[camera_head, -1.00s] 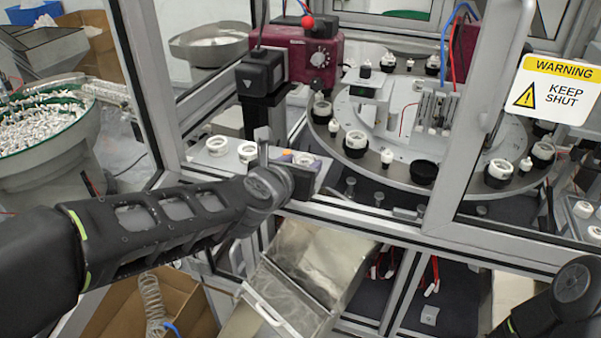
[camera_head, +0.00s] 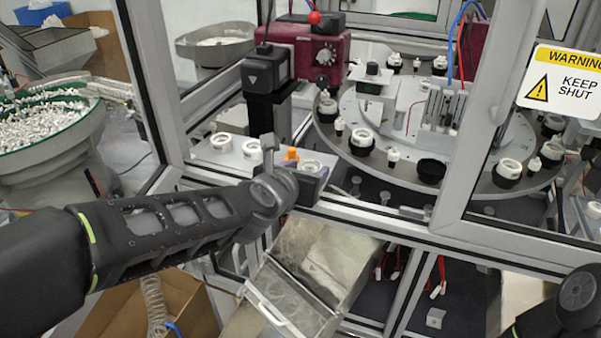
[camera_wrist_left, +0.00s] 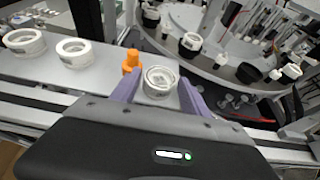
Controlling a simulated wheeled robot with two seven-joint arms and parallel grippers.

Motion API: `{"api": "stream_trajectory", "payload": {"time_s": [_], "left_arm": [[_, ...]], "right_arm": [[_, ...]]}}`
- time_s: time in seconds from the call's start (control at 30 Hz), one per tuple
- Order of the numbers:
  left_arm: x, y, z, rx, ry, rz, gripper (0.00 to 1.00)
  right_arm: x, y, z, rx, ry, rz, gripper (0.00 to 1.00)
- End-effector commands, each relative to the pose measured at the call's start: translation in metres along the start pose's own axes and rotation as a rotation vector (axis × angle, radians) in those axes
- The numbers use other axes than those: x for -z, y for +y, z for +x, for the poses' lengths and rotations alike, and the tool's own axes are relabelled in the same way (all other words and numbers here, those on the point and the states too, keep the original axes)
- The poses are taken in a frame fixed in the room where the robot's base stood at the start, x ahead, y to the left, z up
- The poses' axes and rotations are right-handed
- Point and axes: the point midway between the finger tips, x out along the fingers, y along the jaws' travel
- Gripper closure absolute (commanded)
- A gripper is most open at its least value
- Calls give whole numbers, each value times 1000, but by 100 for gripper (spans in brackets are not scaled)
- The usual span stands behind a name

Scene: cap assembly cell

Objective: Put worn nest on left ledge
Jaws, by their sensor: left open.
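The left ledge is the light grey shelf (camera_head: 236,163) by the open doorway. Two white rings (camera_head: 221,142) (camera_head: 251,149) sit on it, and they also show in the left wrist view (camera_wrist_left: 75,51). My left gripper (camera_wrist_left: 158,90) is open, with its two purple-grey fingers on either side of another white ring (camera_wrist_left: 160,80). In the head view this ring (camera_head: 311,166) is at the ledge's right end. I cannot tell whether the fingers touch it, or which ring is the worn nest. An orange piece (camera_wrist_left: 131,61) stands just left of the gripper. My right gripper is out of view.
The round dial (camera_head: 480,180) behind carries several black holders with white rings (camera_head: 362,140). A maroon unit (camera_head: 310,55) stands behind the ledge. The door frame post (camera_head: 150,80) is on the left. A metal chute (camera_head: 310,270) lies below.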

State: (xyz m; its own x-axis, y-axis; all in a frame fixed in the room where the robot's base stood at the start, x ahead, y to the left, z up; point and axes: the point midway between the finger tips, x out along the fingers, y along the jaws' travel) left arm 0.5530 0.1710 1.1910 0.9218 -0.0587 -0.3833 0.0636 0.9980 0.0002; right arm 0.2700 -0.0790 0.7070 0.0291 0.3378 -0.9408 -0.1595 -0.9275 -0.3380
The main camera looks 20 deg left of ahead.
Motion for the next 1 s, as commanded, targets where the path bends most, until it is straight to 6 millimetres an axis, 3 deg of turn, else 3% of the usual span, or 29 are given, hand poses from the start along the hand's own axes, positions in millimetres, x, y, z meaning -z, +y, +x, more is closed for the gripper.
{"api": "stream_trajectory", "payload": {"time_s": [0.27, 0.7, 1.0], "left_arm": [[-4, 0, -19, -2, -3, 3, 47], [-8, 2, -99, -6, -5, 2, 47], [-3, 2, -118, -2, -4, -2, 47]], "right_arm": [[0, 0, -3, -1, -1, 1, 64], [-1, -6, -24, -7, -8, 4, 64], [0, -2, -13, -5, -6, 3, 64]]}}
